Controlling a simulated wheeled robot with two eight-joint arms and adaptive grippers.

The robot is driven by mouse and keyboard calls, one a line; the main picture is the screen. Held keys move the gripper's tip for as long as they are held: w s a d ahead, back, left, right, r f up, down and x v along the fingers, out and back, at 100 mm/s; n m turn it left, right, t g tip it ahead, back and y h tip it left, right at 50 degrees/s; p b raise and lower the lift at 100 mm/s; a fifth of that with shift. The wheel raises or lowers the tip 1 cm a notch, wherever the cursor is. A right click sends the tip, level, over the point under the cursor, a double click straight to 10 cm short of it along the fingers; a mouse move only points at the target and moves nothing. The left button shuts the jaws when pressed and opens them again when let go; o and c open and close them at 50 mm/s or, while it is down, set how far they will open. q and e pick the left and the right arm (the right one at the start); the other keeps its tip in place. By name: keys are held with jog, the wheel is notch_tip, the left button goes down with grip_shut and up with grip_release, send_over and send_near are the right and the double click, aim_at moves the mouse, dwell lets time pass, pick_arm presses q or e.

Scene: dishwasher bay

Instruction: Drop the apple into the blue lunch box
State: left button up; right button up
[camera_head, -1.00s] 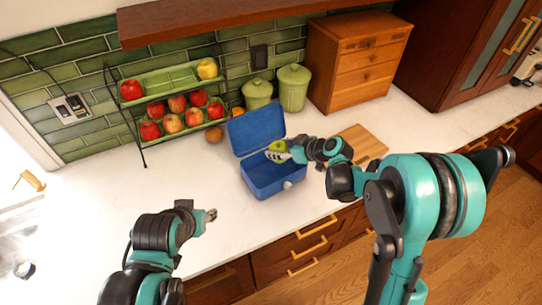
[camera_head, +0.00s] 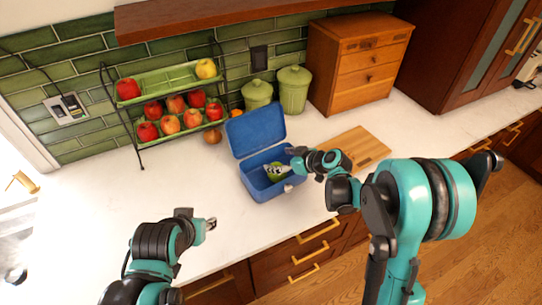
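The blue lunch box (camera_head: 262,192) stands on the counter with its lid (camera_head: 256,130) tipped back open. My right gripper (camera_head: 274,169) reaches in over the box's right side. My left gripper (camera_head: 211,223) is empty above the counter, to the left and front of the box. Its fingertips are too small to tell open from shut.
A two-tier rack (camera_head: 165,82) of red apples and a yellow one stands at the back left. Two green canisters (camera_head: 293,90) and a wooden drawer chest (camera_head: 358,65) stand behind the box. A cutting board (camera_head: 358,148) lies to its right. The counter's left part is clear.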

jog(key=v, duration=1.2)
jog(key=s+d+f+m+h+b, duration=0.2)
jog(key=s+d+m+h+b, duration=0.1)
jog(key=s, duration=0.7)
jog(key=s+d+f+m+h+b, duration=0.3)
jog(key=s+d+m+h, duration=0.1)
jog(key=s, duration=0.7)
jog(key=shift+s+d+m+h+b, duration=0.3)
jog(key=shift+m+h, duration=0.3)
jog(key=shift+m, duration=0.6)
